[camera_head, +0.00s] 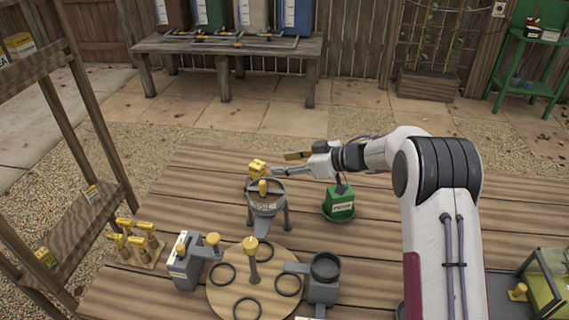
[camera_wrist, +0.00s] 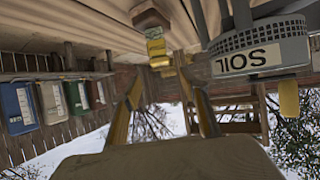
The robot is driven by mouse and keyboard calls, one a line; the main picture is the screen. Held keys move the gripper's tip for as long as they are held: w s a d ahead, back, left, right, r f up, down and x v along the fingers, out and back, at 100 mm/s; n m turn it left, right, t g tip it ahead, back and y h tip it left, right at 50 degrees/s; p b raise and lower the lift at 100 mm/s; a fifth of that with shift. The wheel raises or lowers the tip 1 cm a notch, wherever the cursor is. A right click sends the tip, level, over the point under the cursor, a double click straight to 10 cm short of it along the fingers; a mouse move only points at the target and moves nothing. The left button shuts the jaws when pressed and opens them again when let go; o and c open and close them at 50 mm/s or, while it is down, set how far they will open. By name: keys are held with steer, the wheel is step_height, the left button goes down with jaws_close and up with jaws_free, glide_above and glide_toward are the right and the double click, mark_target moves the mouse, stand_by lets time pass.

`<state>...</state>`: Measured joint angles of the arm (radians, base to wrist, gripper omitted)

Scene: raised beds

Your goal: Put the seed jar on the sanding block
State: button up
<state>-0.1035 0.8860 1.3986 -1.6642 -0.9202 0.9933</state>
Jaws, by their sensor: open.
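A small yellow thing with a pale label, which looks like the seed jar (camera_head: 257,166), stands at the table's far edge, behind the grey sieve. In the upside-down wrist view the jar (camera_wrist: 155,45) shows beyond my fingertips, upright against a brown block, likely the sanding block (camera_wrist: 151,15). The jar appears to rest on this block, but the contact is hard to make out. In the head view the block is mostly hidden. My gripper (camera_head: 283,163) is open and empty, just right of the jar; its two fingers (camera_wrist: 160,84) are apart, with a gap to the jar.
The grey soil sieve (camera_head: 266,204) on legs stands close by; it also shows in the wrist view (camera_wrist: 262,47). A green labelled box (camera_head: 339,206) sits below my forearm. A round wooden board (camera_head: 230,300), grey holders and a rack of yellow-handled tools (camera_head: 137,242) fill the front left.

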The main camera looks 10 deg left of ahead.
stand_by(0.6)
steer(key=w+d+r+m+t+h, duration=0.25)
steer(key=d+r, duration=0.25)
steer(key=r, duration=0.3)
steer(key=w+d+r+m+t+h, duration=0.15)
steer(key=d+r+t, duration=0.3)
steer(key=r, duration=0.45)
steer(key=s+d+r+m+t+h, duration=0.2)
steer(key=s+d+r+m+h, duration=0.5)
steer(key=d, duration=0.8)
steer(key=s+d+m+g+h, duration=0.15)
steer(key=s+d, duration=0.25)
steer(key=s, duration=0.7)
steer(key=s+d+g+h, duration=0.1)
steer(key=s+d+g, duration=0.15)
steer(key=s, duration=0.75)
steer(key=s+a+f+g, duration=0.1)
steer(key=s+f, duration=0.2)
steer(key=s, duration=0.4)
steer(key=s+f+m+g+y, duration=0.1)
steer(key=s+f, duration=0.2)
steer(key=s, duration=0.5)
steer(key=s+a+f+g, duration=0.1)
steer(key=s+f+g, duration=0.1)
steer(key=s, duration=0.6)
steer(key=shift+a+f+y, duration=0.3)
steer(key=shift+f+y, duration=0.05)
steer(key=shift+f, duration=0.2)
